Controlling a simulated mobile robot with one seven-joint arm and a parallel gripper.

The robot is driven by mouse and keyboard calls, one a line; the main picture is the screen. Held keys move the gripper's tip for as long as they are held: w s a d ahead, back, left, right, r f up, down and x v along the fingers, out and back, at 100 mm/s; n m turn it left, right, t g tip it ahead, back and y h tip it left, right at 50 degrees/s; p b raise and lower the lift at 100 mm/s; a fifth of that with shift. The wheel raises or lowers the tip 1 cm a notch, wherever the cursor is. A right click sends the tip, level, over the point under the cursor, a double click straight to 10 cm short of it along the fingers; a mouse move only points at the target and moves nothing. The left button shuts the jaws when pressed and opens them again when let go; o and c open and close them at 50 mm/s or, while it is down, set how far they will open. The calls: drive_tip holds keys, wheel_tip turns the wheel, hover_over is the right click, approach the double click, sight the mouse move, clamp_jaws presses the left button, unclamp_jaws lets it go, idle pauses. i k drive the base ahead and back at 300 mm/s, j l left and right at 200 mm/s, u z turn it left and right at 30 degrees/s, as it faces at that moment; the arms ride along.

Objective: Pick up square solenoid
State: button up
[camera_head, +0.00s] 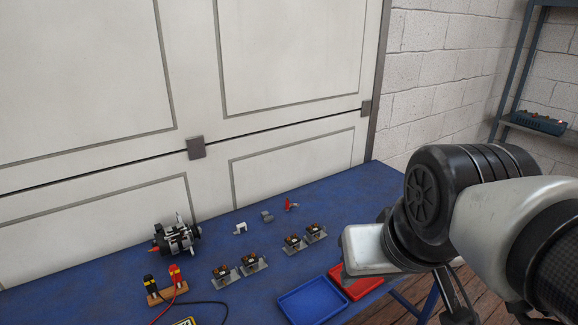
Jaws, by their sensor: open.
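Several small parts lie on the blue table. Black-and-copper parts on flat metal plates are in two pairs: a left one (221,273), one beside it (250,263), a third (293,243) and a right one (315,233). Behind them are a small white piece (240,228), a small grey piece (267,216) and a red piece (290,205). Which one is the square solenoid I cannot tell at this size. My gripper (456,305) shows only as dark parts at the bottom right edge, open, away from these parts. Its fingertips are not clearly shown.
The blue table (335,198) has an alternator (176,238) at the left and a terminal block (165,288) with leads in front. A blue tray (311,302) and a red tray (354,286) lie front right. A shelf (540,124) stands far right. My arm covers the right side.

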sight(314, 233)
drive_tip(key=i+l+u, duration=0.25)
drive_tip(key=l, duration=0.15)
drive_tip(key=l+u, duration=0.25)
drive_tip(key=l, duration=0.15)
drive_tip(key=i+l+u, duration=0.25)
drive_tip(key=l, duration=0.15)
drive_tip(key=l+u, duration=0.2)
drive_tip(key=l, duration=0.25)
drive_tip(key=k, duration=0.05)
